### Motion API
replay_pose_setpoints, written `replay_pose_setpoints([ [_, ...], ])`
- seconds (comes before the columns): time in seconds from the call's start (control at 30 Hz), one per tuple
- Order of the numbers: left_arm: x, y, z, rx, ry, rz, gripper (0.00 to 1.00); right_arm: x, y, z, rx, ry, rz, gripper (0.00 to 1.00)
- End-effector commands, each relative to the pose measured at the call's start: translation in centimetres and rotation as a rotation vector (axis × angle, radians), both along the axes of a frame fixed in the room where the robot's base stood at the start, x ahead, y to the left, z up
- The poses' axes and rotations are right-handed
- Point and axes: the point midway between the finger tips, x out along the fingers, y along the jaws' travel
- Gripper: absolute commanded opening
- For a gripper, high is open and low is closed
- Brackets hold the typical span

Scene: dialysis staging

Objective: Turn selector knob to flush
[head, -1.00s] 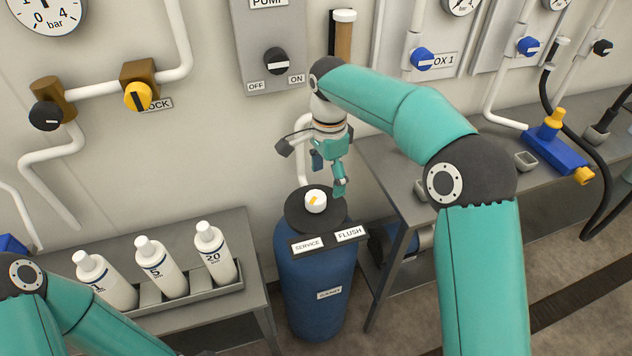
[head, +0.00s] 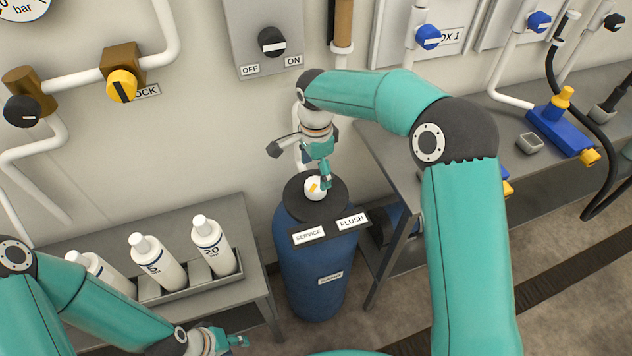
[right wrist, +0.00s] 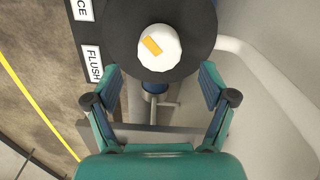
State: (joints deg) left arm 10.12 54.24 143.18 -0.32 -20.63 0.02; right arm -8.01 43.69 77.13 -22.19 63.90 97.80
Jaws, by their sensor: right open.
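The selector knob (head: 314,189) is a white round cap with an orange pointer mark, on the dark top of the blue tank (head: 313,255). The mark is slanted, one end roughly toward the SERVICE label (head: 308,236); the FLUSH label (head: 352,221) is right of it. My right gripper (head: 325,178) is open, just at the knob's far right side. In the right wrist view its spread fingers (right wrist: 162,80) are empty, and the knob (right wrist: 160,46) lies just beyond the fingertips, between their lines. My left gripper (head: 238,341) is low in the head view, away from the tank; its opening is unclear.
A bench with a rack (head: 190,287) of white bottles (head: 212,246) stands left of the tank. A grey table (head: 395,150) stands close on the right, with a blue device (head: 560,130). A wall box with an OFF/ON knob (head: 272,42) is behind.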

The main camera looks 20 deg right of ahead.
Motion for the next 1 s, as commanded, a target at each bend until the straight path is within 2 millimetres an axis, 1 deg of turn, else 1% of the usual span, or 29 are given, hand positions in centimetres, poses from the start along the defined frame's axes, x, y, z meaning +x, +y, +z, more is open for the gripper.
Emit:
replay_pose_setpoints([
  [0.03,0.0,0.0,0.2,0.0,0.0,0.0,0.4,-0.1,0.0,-1.0,-0.001,0.004,0.0,0.83],
  [0.1,0.0,0.0,0.4,0.0,0.0,0.0,0.4,-0.1,-0.1,-2.3,-0.001,0.004,0.0,0.83],
  [0.2,0.0,0.0,0.6,0.0,0.0,0.0,0.4,0.0,-0.1,-3.7,-0.002,0.003,0.0,0.83],
  [0.3,0.0,0.0,0.7,0.0,0.0,0.0,0.4,0.0,-0.1,-4.7,0.0,0.002,-0.001,0.83],
  [0.47,0.0,0.0,0.7,0.0,0.0,0.0,0.4,0.0,-0.1,-5.5,0.0,0.0,-0.001,0.83],
  [0.7,0.0,0.0,0.7,0.0,0.0,0.0,0.4,0.0,-0.1,-5.5,0.0,-0.001,-0.001,0.83],
  [0.73,0.0,0.0,0.7,0.0,0.0,0.0,0.4,0.0,-0.1,-5.5,0.0,-0.001,-0.001,0.81],
  [0.77,0.0,0.0,0.7,0.0,0.0,0.0,0.4,0.0,-0.1,-5.5,0.0,-0.001,-0.001,0.76],
  [1.0,0.0,0.0,0.7,0.0,0.0,0.0,0.4,0.0,-0.1,-5.5,0.0,-0.001,-0.001,0.36],
])
